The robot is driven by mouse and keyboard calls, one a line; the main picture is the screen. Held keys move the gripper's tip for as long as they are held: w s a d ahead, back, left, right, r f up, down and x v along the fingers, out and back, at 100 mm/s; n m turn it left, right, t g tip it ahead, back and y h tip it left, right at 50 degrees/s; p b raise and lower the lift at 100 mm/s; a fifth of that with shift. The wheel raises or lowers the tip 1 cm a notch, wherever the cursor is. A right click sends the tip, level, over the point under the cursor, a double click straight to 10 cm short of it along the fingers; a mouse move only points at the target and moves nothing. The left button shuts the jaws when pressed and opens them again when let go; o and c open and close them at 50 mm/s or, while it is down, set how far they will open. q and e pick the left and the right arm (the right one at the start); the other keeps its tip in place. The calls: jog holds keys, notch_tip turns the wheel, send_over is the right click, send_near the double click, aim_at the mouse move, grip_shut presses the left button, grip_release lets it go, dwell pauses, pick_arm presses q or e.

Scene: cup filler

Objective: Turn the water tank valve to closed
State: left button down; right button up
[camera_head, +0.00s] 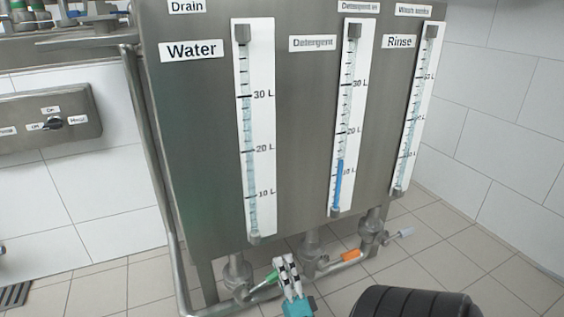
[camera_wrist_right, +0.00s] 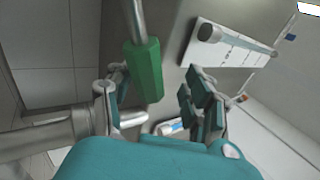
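The green valve handle (camera_head: 265,281) is on the pipework below the Water gauge (camera_head: 249,130) in the head view. It points up and to the right from the valve body (camera_head: 238,274). My right gripper (camera_head: 287,267) is just right of the handle. In the right wrist view the green handle (camera_wrist_right: 145,72) shows large, beyond and between the spread fingers of the right gripper (camera_wrist_right: 158,92), nearer the left finger. The fingers are apart and I see no grip on the handle; whether one finger touches it I cannot tell. My left gripper is not in view.
An orange valve handle (camera_head: 351,255) and a white one (camera_head: 405,232) lie to the right along the same pipes. The metal tank (camera_head: 200,150) stands just above. A control box (camera_head: 50,118) is on the left wall. Tiled floor (camera_head: 440,240) is open at right.

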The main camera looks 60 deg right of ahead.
jog(key=shift+s+r, duration=0.1)
jog(key=shift+r, duration=1.95)
jog(key=s+a+f+b, duration=0.1)
jog(key=s+f, duration=0.3)
jog(key=s, duration=0.5)
jog(key=s+a+f+b, duration=0.1)
jog(key=s+f, duration=0.3)
jog(key=s, duration=0.5)
jog(key=shift+s+b, duration=0.15)
jog(key=shift+b, duration=0.2)
